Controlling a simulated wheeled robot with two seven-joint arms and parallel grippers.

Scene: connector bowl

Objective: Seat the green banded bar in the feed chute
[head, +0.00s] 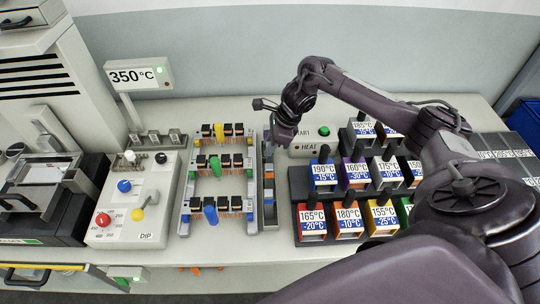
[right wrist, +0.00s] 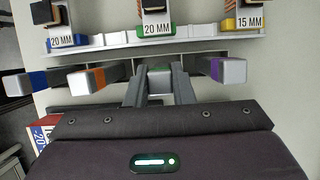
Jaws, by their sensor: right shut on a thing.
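My right gripper (right wrist: 160,88) is shut on the green banded bar (right wrist: 160,72), which shows as a pale, greenish end between the two fingers in the right wrist view. The bar sits in a row with the other banded bars, and most of it is hidden by the fingers. In the head view the right gripper (head: 284,134) points down over the narrow holder (head: 269,212) right of the connector rack, and its fingertips are hard to make out. I cannot tell which part is the feed chute. My left gripper is not in view.
Blue (right wrist: 22,83), orange (right wrist: 86,80) and purple (right wrist: 228,70) banded bars flank the held one closely. The connector rack (head: 184,208) stands left of the holder, and labelled temperature blocks (head: 312,218) stand right. A DIP machine (head: 128,232) is farther left.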

